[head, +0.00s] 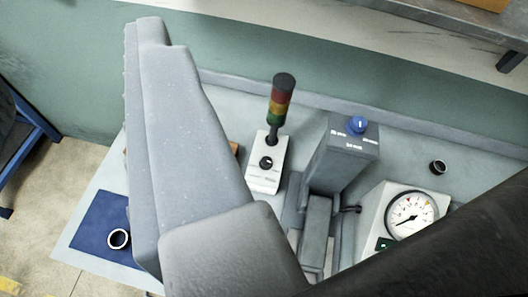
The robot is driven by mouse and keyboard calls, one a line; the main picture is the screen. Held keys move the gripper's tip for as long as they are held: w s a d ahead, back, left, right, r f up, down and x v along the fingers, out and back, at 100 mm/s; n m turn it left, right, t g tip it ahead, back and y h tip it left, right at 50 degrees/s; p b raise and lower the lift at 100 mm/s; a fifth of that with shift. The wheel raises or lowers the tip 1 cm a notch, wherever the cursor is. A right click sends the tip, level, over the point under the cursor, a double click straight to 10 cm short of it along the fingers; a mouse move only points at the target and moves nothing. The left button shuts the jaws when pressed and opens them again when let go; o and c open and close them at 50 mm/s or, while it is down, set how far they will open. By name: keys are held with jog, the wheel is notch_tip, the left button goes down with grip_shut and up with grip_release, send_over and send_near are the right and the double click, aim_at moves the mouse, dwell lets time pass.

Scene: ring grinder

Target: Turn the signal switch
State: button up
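The signal switch is a small black round knob (266,163) on the sloped face of a white box (264,181), near the middle of the head view. A signal tower (281,101) with red, yellow and green bands stands on a black stem at the back of this box. My gripper (150,25) is the large grey shape in the left foreground. It covers part of the bench left of the switch box. The knob is in plain view, and the gripper appears apart from it. How its fingers stand to each other is unclear. Nothing held is visible.
A grey machine (344,160) with a blue knob (357,125) stands right of the switch box. Further right are a dial gauge (411,215) and a dark ring (438,167). Another ring (119,239) lies on a blue mat (92,226) at left. A dark shape covers the lower right.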

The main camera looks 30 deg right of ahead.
jog(key=shift+o, duration=1.4)
jog(key=n+g+h+p, duration=0.3)
jog(key=n+g+p, duration=0.8)
jog(key=n, duration=1.5)
send_over(267, 161)
jog(key=s+a, duration=0.4)
notch_tip(267, 161, down, 42)
jog(key=g, duration=0.1)
jog(key=p+x, duration=0.1)
jog(key=x, duration=1.2)
jog(key=shift+d+f, duration=0.15)
jog(key=shift+f, duration=0.05)
